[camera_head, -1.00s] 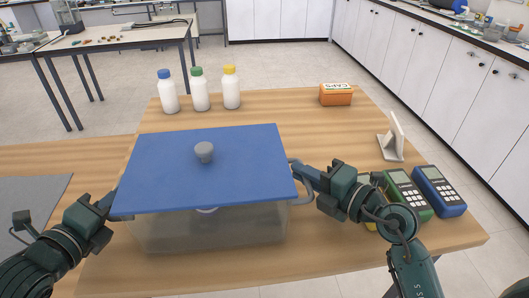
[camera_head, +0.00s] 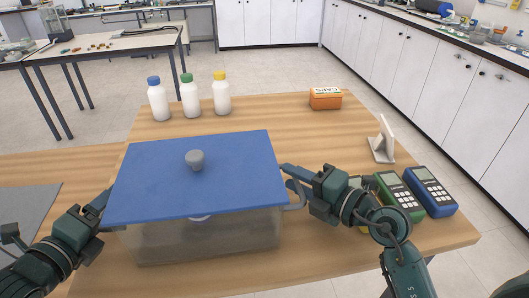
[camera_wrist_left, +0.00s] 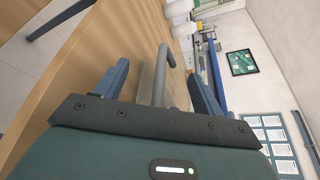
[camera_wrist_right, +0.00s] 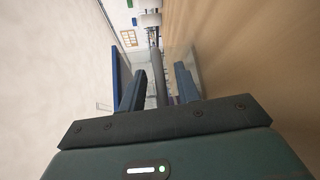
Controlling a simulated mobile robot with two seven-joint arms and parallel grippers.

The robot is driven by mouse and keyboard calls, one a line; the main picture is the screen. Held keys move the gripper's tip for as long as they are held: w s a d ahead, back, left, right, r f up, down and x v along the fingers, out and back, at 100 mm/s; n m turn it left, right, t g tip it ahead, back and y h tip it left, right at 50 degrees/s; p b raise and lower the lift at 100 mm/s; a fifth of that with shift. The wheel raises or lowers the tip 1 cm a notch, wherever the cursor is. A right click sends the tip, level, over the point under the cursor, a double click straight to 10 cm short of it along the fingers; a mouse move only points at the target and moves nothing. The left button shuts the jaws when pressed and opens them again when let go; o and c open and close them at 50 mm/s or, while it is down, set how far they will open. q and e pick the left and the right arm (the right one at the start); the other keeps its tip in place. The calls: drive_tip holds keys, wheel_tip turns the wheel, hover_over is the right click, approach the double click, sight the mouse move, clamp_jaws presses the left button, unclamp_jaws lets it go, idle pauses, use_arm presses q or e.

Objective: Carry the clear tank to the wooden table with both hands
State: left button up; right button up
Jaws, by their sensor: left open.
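The clear tank (camera_head: 205,240) has a blue lid (camera_head: 150,180) with a grey knob (camera_head: 195,160). It stands on the wooden table (camera_head: 300,150). My left gripper (camera_head: 103,203) is at the tank's left end. In the left wrist view, the grey handle bar (camera_wrist_left: 160,75) lies between its parted fingers, with gaps on both sides. The head view hides this handle. My right gripper (camera_head: 288,176) is at the right handle (camera_head: 297,196). In the right wrist view, a grey bar (camera_wrist_right: 156,75) lies between its spread fingers, not pinched.
White bottles with blue (camera_head: 157,100), green (camera_head: 190,95) and yellow (camera_head: 221,93) caps stand behind the tank. An orange box (camera_head: 325,100), a white stand (camera_head: 383,145), and green (camera_head: 400,195) and blue (camera_head: 432,192) meters are to the right. Another table (camera_head: 100,45) stands back left.

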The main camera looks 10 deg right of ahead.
use_arm(q)
drive_tip(key=shift+v, duration=3.8)
use_arm(e)
drive_tip(key=o, duration=0.8)
drive_tip(key=v, duration=1.2)
use_arm(q)
drive_tip(key=shift+w, duration=0.1)
use_arm(e)
drive_tip(key=shift+s, duration=0.1)
